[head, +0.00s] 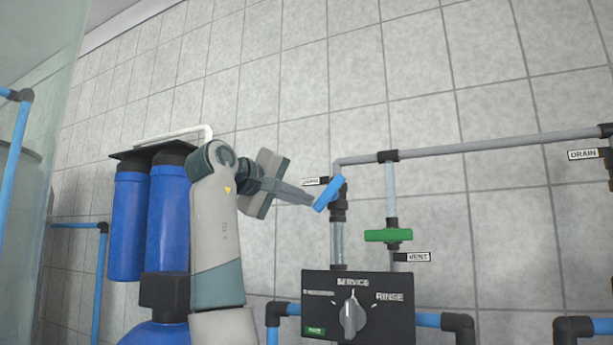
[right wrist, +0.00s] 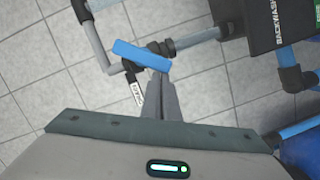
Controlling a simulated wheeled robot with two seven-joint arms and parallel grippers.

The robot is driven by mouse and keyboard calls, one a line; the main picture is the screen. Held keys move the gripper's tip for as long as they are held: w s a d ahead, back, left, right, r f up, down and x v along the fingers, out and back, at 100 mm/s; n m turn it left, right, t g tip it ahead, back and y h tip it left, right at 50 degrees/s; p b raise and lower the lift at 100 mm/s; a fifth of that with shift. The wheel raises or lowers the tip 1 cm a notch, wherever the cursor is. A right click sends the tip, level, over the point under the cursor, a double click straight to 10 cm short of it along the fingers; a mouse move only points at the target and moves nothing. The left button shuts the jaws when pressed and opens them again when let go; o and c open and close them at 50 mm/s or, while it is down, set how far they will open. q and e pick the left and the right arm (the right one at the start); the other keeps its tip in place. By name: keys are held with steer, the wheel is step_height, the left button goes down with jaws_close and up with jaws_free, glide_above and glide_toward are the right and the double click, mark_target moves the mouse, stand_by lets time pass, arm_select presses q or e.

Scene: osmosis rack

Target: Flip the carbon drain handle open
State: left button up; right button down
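A blue valve handle (head: 328,194) sits tilted on a vertical pipe above the control panel. It also shows in the right wrist view (right wrist: 141,55), just past the fingertips. A small label (head: 316,181) beside it is partly covered and I cannot read it, so I cannot confirm that this is the carbon drain handle. My right gripper (head: 312,202) has its fingers together, with the tips at the handle's lower left side. In the right wrist view the fingers (right wrist: 157,82) look closed with nothing between them. Whether they touch the handle is unclear. My left gripper is out of view.
A green handle (head: 388,235) lies level near the VENT label (head: 416,257). A DRAIN label (head: 583,155) is at the far right. The black panel (head: 385,328) with a grey selector knob (head: 352,315) is below. Blue tanks (head: 168,225) stand at left. A grey pipe (head: 480,144) runs along the wall.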

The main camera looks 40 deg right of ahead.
steer(key=shift+f, duration=0.15)
stand_by(0.4)
steer(key=b+v, duration=0.5)
steer(key=v, duration=1.2)
steer(key=shift+a+r, duration=0.2)
steer(key=shift+a, duration=0.05)
